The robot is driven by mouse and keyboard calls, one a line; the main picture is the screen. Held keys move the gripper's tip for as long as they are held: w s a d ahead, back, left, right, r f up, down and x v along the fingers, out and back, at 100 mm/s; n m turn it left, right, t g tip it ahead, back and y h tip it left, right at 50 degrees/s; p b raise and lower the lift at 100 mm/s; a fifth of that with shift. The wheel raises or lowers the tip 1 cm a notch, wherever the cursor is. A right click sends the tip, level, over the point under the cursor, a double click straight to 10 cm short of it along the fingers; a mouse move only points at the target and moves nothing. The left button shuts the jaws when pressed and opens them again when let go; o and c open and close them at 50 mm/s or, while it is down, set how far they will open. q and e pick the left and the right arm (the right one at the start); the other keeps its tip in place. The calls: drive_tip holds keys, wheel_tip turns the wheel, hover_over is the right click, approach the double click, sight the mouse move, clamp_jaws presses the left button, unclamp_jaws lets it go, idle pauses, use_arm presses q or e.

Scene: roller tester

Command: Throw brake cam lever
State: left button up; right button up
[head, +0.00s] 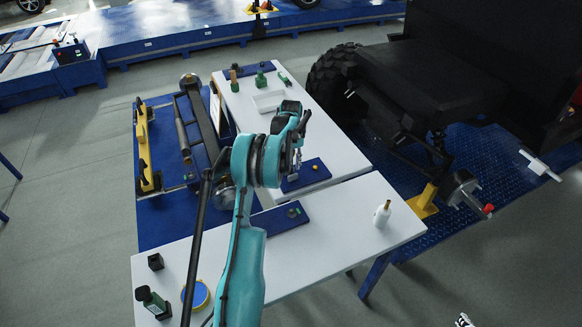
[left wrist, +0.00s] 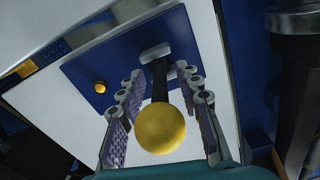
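The brake cam lever, a dark shaft with a yellow ball knob (left wrist: 165,128), stands out from a grey block on a blue plate (left wrist: 110,62) in the left wrist view. In the head view the same plate (head: 318,174) lies on the white table, and my arm hides the lever. My left gripper (head: 293,174) is over this plate. In the left wrist view its fingers (left wrist: 160,78) are apart, one on each side of the lever, with gaps visible to the shaft and knob. My right gripper is not in view.
A yellow button (left wrist: 100,87) sits on the plate beside the lever. Another blue plate (head: 280,220) lies nearer on the white table (head: 340,240). A white bottle (head: 382,214) stands at the right, and a green bottle (head: 152,300) at the front left. A dark vehicle (head: 450,70) is behind right.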

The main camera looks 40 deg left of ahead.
sight(289, 174)
use_arm(q)
clamp_jaws()
drive_tip(key=shift+s+a, duration=0.1)
drive_tip(key=shift+s+a+f+t+h+b, duration=0.15)
drive_tip(key=shift+s+t+h+b, duration=0.15)
drive_tip(key=shift+t, duration=0.3)
drive_tip(key=shift+s+a+t+h+b, duration=0.15)
drive_tip(key=shift+s+t+h+b, duration=0.15)
drive_tip(key=shift+t, duration=0.3)
drive_tip(key=shift+s+a+f+t+h+b, duration=0.2)
drive_tip(key=shift+s+t+h+b, duration=0.25)
drive_tip(key=shift+t, duration=0.25)
drive_tip(key=shift+s+a+f+t+h+b, duration=0.15)
drive_tip(key=shift+s+t+h+b, duration=0.1)
drive_tip(key=shift+t+b, duration=0.25)
drive_tip(key=shift+s+a+f+t+h+b, duration=0.1)
drive_tip(key=shift+f+t+h+b, duration=0.1)
drive_tip(key=shift+t+b, duration=0.3)
drive_tip(key=shift+s+a+f+t+h+b, duration=0.1)
drive_tip(key=shift+s+t+h+b, duration=0.15)
drive_tip(key=shift+t+b, duration=0.3)
drive_tip(key=shift+s+a+f+t+h+b, duration=0.1)
drive_tip(key=shift+t+h+b, duration=0.15)
drive_tip(key=shift+t+b, duration=0.3)
